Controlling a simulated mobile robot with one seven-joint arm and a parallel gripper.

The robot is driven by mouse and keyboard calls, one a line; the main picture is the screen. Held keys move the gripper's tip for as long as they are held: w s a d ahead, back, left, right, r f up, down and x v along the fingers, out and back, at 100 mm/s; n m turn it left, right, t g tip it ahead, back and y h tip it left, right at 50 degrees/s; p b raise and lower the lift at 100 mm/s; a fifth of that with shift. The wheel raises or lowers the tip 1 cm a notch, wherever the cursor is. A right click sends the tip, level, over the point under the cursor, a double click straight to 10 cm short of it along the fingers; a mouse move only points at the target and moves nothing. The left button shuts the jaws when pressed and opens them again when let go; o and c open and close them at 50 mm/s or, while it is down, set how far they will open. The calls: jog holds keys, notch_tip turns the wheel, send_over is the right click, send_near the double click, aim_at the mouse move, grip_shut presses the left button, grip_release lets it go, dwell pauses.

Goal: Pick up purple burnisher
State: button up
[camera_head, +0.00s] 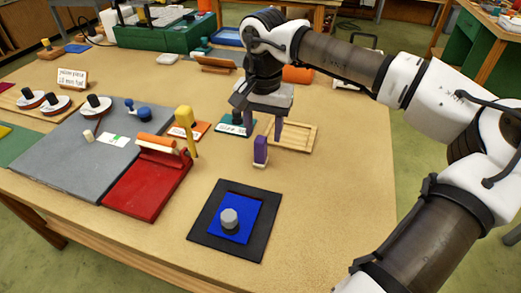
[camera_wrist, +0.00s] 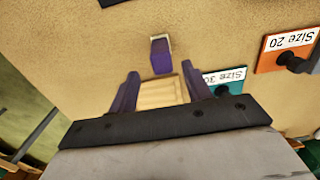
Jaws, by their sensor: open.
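In the wrist view the burnisher (camera_wrist: 161,55) lies just beyond the gap between the fingertips (camera_wrist: 160,74), and nothing is held. The fingers do not appear to touch it.
A slatted wooden tray (camera_head: 300,138) lies behind the burnisher. A teal "Size 30" plate (camera_head: 236,129) and an orange "Size 20" plate (camera_wrist: 284,46) are close by. A yellow-handled tool (camera_head: 186,118) stands on the left. A black-and-blue pad (camera_head: 258,212) lies in front. Table at right is clear.

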aim_at(260, 139)
jog(key=f, duration=0.2)
jog(key=f+p, duration=0.1)
jog(key=shift+s+a+f, duration=0.3)
jog(key=shift+s, duration=0.05)
jog(key=shift+f, duration=0.6)
jog(key=c, duration=1)
jog(key=shift+r, duration=0.15)
notch_tip(260, 139, up, 20)
jog(key=shift+f+b, duration=0.1)
jog(key=shift+b, duration=0.75)
